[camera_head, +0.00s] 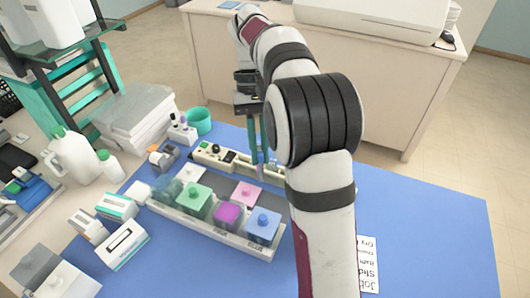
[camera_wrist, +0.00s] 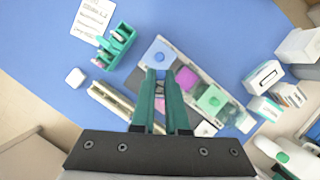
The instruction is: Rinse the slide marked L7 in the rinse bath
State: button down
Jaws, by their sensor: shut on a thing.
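My gripper (camera_head: 262,160) points down behind the row of baths, its teal fingers close together. In the wrist view the fingers (camera_wrist: 166,75) are shut on a thin piece, apparently a slide. Its marking cannot be read, and the fingers hide most of it. A pale tray (camera_head: 180,222) holds a row of baths. The green-lidded (camera_head: 194,200), purple (camera_head: 228,214) and blue-lidded (camera_head: 262,226) baths show clearly. Which one is the rinse bath cannot be read. A pink lid (camera_head: 246,191) lies just behind the row. A long cream rack (camera_head: 222,160) stands farther back, also in the wrist view (camera_wrist: 112,104).
A teal rack (camera_wrist: 116,46) and a printed card (camera_wrist: 94,17) lie beyond the blue bath in the wrist view. White boxes (camera_head: 122,245) and a white bottle (camera_head: 76,158) stand left of the tray. The blue mat (camera_head: 430,225) is clear at the right.

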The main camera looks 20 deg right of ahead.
jog(key=w+a+f+m+t+y, duration=0.1)
jog(key=w+a+f+m+t, duration=0.35)
jog(key=w+a+m, duration=0.55)
jog(key=w+a+f+m+t+y, duration=0.1)
jog(key=w+a+f+m+t, duration=0.2)
jog(key=w+a+f+m, duration=0.7)
jog(key=shift+s+a+f+m, duration=0.4)
jog(key=shift+s+f+m, duration=0.1)
jog(key=shift+f+m, duration=0.3)
jog(key=shift+s+a+f+m, duration=0.35)
jog(key=shift+s+f+m, duration=0.2)
jog(key=shift+f+m, duration=0.25)
jog(key=shift+s+a+f+m, duration=0.4)
jog(key=shift+s+f+m, duration=0.1)
jog(key=shift+f+m, duration=0.3)
notch_tip(320, 180, up, 10)
jog(key=shift+f, duration=0.2)
